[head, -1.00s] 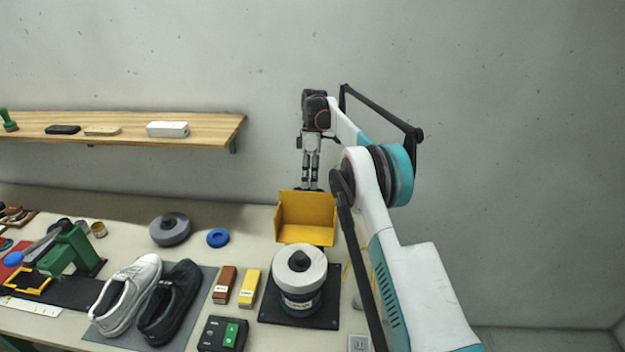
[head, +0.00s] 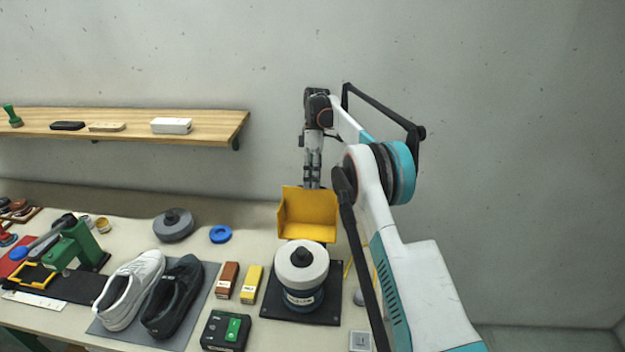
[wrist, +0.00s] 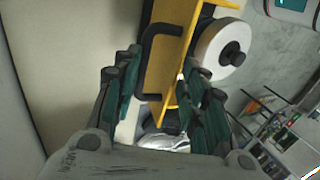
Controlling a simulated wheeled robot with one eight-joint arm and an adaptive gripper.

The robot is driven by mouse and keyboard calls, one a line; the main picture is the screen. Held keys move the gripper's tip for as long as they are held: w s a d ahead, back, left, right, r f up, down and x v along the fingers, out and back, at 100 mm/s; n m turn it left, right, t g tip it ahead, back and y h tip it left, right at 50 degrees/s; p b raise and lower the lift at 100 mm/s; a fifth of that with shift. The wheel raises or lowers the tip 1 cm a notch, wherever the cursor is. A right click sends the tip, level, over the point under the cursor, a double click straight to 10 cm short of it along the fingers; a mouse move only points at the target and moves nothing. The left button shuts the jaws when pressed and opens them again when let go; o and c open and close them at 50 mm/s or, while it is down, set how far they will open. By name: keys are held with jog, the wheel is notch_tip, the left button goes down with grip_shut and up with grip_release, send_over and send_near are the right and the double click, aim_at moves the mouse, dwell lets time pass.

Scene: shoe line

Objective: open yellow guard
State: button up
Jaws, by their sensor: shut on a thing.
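The yellow guard (head: 309,215) stands tipped up behind the white wheel (head: 301,262) of the grinder, leaving the wheel's top uncovered. The guard's yellow panel (wrist: 168,65) also shows in the wrist view, with a black bar handle (wrist: 149,60) on it and the wheel (wrist: 218,50) beyond. My gripper (head: 312,184) is at the guard's top rear edge. In the wrist view my gripper (wrist: 160,95) has its fingers on both sides of the guard and handle, shut on the guard. The exact contact is partly hidden.
A wooden shelf (head: 120,122) is on the wall at left. On the bench are a grey disc (head: 174,225), a blue ring (head: 220,234), a black shoe (head: 173,297), a white shoe (head: 130,289), and a green-button box (head: 226,330). The wall is close behind my gripper.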

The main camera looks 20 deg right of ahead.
jog(key=shift+a, duration=0.1)
notch_tip(320, 180, up, 10)
dwell(0.8)
jog(key=shift+w, duration=0.1)
grip_shut()
jog(key=w+d+f+m+t+h+p, duration=0.15)
jog(key=w+f+m, duration=0.25)
jog(key=m, duration=0.5)
jog(key=w+d+f+m+t+p, duration=0.15)
jog(key=w+f+m, duration=0.25)
jog(key=m, duration=0.5)
jog(key=s+a+f, duration=0.2)
jog(key=s+f, duration=0.1)
jog(key=f, duration=0.3)
jog(key=shift+s+f, duration=0.2)
jog(key=shift+s, duration=0.1)
